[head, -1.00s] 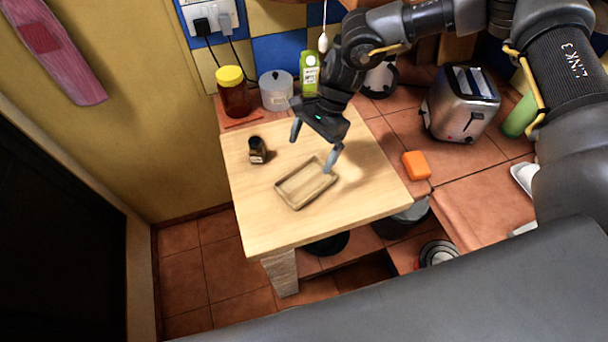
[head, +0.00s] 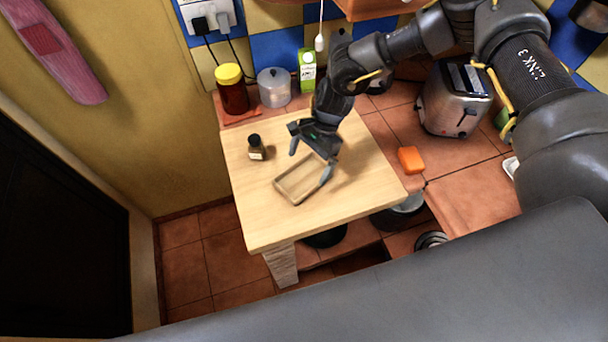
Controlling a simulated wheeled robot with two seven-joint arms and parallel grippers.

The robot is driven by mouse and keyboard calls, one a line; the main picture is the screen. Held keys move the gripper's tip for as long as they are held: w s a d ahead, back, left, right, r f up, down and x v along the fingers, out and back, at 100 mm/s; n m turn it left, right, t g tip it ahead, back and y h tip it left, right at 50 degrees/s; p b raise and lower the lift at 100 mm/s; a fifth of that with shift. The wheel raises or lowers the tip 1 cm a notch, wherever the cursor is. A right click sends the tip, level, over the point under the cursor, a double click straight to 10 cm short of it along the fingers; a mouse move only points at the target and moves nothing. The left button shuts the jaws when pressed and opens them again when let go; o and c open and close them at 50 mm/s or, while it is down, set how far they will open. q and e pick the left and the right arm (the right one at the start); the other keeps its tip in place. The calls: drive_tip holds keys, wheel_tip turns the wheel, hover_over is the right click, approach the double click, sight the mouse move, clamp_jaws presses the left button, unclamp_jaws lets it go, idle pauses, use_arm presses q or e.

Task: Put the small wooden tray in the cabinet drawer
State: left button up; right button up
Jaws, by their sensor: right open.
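The small wooden tray (head: 283,187) lies flat on the light wooden counter top (head: 262,222). It is a shallow rectangle with a raised rim. My right gripper (head: 309,168) is open and points down over the tray. One finger is at the tray's right edge and the other is above its far left side. I cannot tell if either finger touches the rim. The tray's far right corner is partly hidden by the gripper. My left gripper is not in view. No cabinet drawer can be made out.
A small dark bottle (head: 256,148) stands left of the tray. An orange block (head: 411,160) and a toaster (head: 454,98) are to the right. The counter's front is clear.

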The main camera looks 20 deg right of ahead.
sight(301, 181)
drive_tip(key=p+x, duration=0.1)
drive_tip(key=x, duration=0.2)
drive_tip(key=shift+s+f, duration=0.1)
drive_tip(key=shift+f, duration=0.15)
drive_tip(key=c, duration=0.9)
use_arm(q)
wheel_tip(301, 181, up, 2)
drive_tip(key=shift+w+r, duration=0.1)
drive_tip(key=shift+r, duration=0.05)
use_arm(e)
drive_tip(key=shift+r, duration=0.6)
use_arm(q)
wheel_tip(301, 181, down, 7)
drive_tip(key=b, duration=0.7)
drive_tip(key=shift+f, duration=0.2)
use_arm(e)
drive_tip(key=s+r, duration=0.8)
drive_tip(key=s, duration=0.1)
drive_tip(key=s+r, duration=0.4)
drive_tip(key=s, duration=0.1)
drive_tip(key=shift+d, duration=0.2)
